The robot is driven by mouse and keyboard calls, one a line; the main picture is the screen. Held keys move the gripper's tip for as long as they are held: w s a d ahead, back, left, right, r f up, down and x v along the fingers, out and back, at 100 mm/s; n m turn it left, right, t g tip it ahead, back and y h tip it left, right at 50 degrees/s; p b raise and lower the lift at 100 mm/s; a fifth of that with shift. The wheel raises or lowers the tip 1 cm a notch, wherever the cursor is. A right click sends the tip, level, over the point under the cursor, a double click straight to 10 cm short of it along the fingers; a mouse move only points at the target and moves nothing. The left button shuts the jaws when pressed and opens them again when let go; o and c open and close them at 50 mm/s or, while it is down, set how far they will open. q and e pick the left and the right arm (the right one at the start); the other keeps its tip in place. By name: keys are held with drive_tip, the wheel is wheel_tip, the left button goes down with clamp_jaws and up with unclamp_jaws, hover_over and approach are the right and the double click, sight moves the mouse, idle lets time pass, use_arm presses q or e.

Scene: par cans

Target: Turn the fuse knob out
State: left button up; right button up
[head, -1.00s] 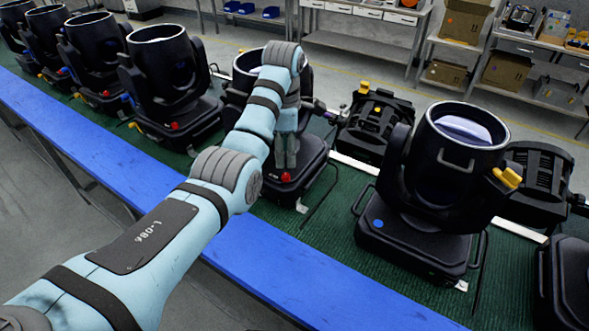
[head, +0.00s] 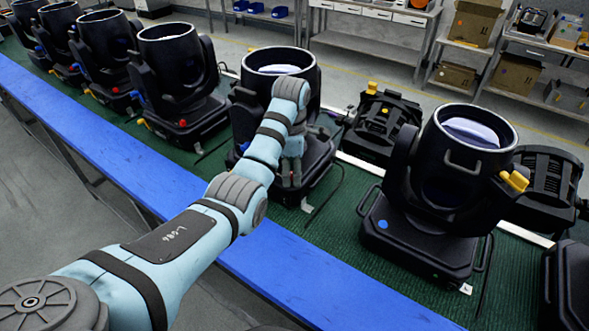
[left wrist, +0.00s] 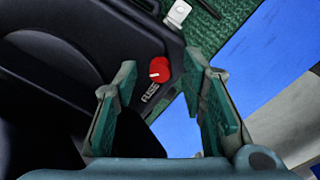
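The red fuse knob (left wrist: 159,70) sits on the black base of a stage light, beside the printed word FUSE. In the left wrist view it lies just beyond and between the fingertips of my left gripper (left wrist: 164,88). The fingers are apart and nothing is between them. In the head view my left gripper (head: 291,180) points down over the front of that light's base, and it hides the knob there. The light (head: 277,70) stands upright on the green mat, partly behind my arm. My right gripper is not in view.
Several more black lights stand in a row to the left. Another light (head: 440,190) with a blue dot on its base stands to the right. A blue table edge (head: 300,275) runs along the front. Shelves with boxes (head: 470,20) stand behind.

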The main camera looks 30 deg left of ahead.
use_arm(q)
clamp_jaws()
drive_tip(key=shift+m, duration=0.4)
drive_tip(key=m, duration=0.3)
drive_tip(key=shift+m, duration=2.5)
unclamp_jaws()
drive_tip(key=shift+a, duration=0.1)
